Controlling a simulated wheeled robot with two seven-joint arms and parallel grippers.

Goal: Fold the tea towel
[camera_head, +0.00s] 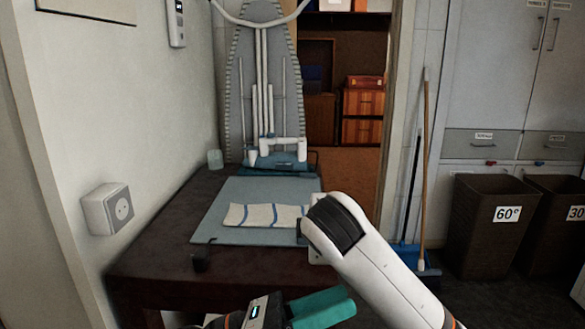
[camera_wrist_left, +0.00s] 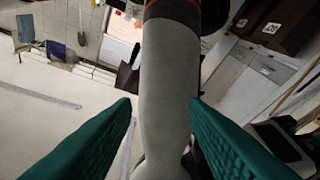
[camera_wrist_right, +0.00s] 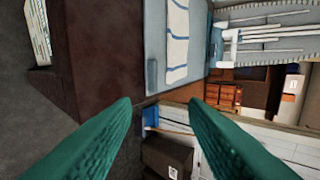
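The tea towel (camera_head: 264,215) is white with blue stripes. It lies as a flat, narrow band on a pale blue-grey mat (camera_head: 222,234); my right arm hides its right end in the head view. In the right wrist view the towel (camera_wrist_right: 177,40) shows at the top, beyond the fingertips. My right gripper (camera_wrist_right: 160,103) is open and empty, apart from the towel; its fingers are hidden in the head view. My left gripper (camera_head: 322,308) is low in front of the table, away from the towel. In the left wrist view its fingers (camera_wrist_left: 161,102) are wide apart, with my own arm link behind the gap.
The mat lies on a dark brown table (camera_head: 150,262). An ironing board (camera_head: 243,85) stands behind it. A wall socket (camera_head: 108,209) is at left. A broom (camera_head: 424,150) and dark laundry bins (camera_head: 485,240) stand at right. The table left of the mat is mostly clear.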

